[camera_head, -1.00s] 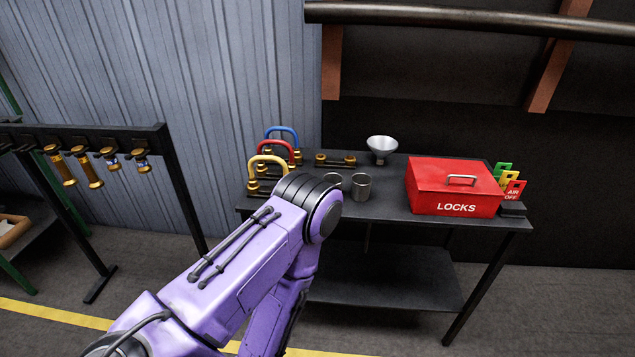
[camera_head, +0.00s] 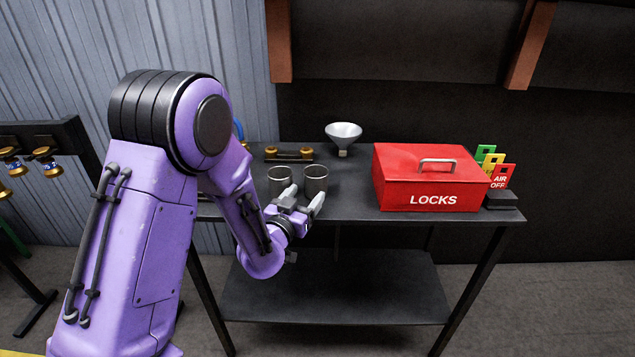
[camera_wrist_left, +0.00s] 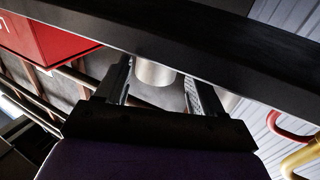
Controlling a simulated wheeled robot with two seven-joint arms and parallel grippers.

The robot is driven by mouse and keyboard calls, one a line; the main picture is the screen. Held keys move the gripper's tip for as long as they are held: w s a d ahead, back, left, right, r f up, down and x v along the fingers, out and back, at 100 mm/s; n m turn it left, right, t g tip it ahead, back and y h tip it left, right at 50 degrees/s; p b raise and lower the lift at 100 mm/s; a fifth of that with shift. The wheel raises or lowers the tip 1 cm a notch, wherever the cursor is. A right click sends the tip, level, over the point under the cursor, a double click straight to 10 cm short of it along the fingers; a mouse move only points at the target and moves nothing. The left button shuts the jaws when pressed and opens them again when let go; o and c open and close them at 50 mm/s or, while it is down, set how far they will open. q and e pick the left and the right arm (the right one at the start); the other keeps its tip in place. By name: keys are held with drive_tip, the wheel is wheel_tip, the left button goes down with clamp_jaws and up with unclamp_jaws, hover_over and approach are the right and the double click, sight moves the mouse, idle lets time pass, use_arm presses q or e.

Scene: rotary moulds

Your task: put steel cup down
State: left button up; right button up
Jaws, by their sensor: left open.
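Two steel cups stand upright side by side on the black table. The left cup (camera_head: 280,180) and the right cup (camera_head: 316,178) are near its front edge. My left gripper (camera_head: 304,195) is open at the front edge, with its fingers pointing toward the cups. In the left wrist view, which is turned over, one cup (camera_wrist_left: 155,73) shows between the two fingers (camera_wrist_left: 158,85), apparently the right one. I cannot tell whether a finger touches a cup. My right gripper is not in view.
A red LOCKS box (camera_head: 428,178) stands right of the cups, with coloured tags (camera_head: 497,168) beside it. A funnel (camera_head: 343,137) and a brass part (camera_head: 289,154) are behind the cups. A lower shelf (camera_head: 335,292) is bare. A rack (camera_head: 45,135) stands at left.

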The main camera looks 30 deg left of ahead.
sight(312, 187)
use_arm(q)
drive_tip(key=w, duration=0.3)
drive_tip(key=w+p, duration=0.1)
drive_tip(key=w, duration=0.1)
drive_tip(key=shift+w+a+r, duration=0.2)
drive_tip(key=shift+a+r, duration=0.05)
drive_tip(key=shift+a, duration=0.15)
drive_tip(key=c, duration=0.8)
